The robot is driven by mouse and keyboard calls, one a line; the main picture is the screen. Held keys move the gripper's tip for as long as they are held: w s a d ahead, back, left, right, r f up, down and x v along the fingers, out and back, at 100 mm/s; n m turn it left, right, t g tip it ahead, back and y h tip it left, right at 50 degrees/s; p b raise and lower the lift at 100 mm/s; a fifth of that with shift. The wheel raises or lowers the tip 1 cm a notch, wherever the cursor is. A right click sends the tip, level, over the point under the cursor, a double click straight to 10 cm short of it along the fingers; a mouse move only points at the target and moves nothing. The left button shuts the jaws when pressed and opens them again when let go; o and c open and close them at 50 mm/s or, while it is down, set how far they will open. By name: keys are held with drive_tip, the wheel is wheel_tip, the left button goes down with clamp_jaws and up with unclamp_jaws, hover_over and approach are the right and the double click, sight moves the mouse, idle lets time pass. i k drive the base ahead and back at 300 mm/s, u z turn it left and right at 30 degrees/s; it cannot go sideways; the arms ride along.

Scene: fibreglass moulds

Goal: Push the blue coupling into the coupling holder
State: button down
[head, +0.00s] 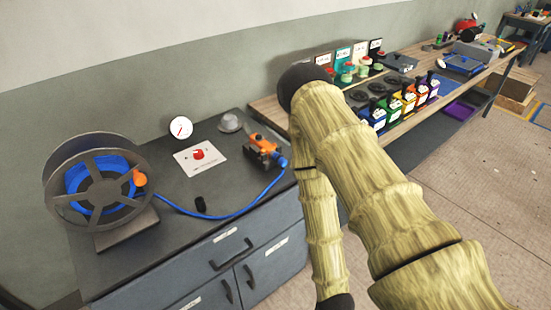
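A blue hose (215,216) runs from the reel across the dark worktop (185,240) to an orange and grey tool (262,148). A small blue piece (282,162) shows at the hose's end, against the tool's right end. It may be the blue coupling; I cannot tell whether it is seated or only touching. No part is clearly recognisable as the coupling holder. My gripper is not in view; my arm folds down past the worktop's right side and leaves at the bottom edge.
A hose reel (97,185) stands on the left of the worktop. A wooden bench (405,130) with several coloured bins stands right. The worktop's front centre is clear.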

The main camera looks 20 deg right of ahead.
sight(278, 158)
drive_tip(key=k, duration=1)
drive_tip(key=u, duration=0.8)
drive_tip(key=i, duration=1.5)
drive_tip(key=z, duration=1.95)
